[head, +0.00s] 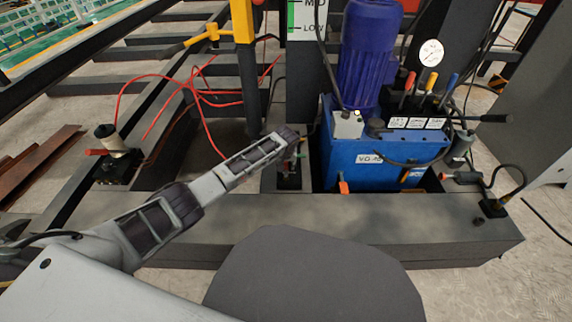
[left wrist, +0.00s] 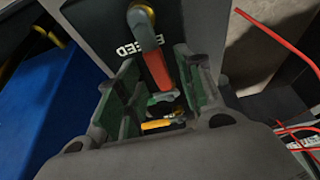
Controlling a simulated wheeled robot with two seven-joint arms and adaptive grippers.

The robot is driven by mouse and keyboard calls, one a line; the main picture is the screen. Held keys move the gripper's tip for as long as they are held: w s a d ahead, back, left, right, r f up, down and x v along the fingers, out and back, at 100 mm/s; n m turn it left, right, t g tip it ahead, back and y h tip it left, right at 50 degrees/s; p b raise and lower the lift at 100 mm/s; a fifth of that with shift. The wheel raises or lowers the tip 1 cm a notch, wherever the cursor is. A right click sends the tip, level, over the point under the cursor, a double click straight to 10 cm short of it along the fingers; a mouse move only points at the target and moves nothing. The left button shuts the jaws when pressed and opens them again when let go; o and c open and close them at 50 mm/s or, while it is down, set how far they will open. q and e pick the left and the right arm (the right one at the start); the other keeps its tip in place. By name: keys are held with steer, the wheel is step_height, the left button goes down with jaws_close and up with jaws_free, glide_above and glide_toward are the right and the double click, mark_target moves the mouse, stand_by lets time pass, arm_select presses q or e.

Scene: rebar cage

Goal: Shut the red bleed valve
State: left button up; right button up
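My left gripper (left wrist: 155,62) is open, with one green-padded finger on each side of the red handle. I see gaps beside the handle, and I cannot tell whether either finger touches it. In the head view my left gripper (head: 286,138) reaches in from the left to a small dark post beside the blue power unit, and it hides most of the valve. My right gripper is not in view.
The blue power unit (head: 365,160) with its motor (head: 370,55) stands just right of the gripper. A yellow post (head: 243,60) rises behind it. Red hoses (head: 205,95) loop at the left. A dark steel beam (head: 400,222) runs in front.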

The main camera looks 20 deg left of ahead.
arm_select(q)
steer(key=shift+c, duration=0.4)
jaws_close()
stand_by(0.4)
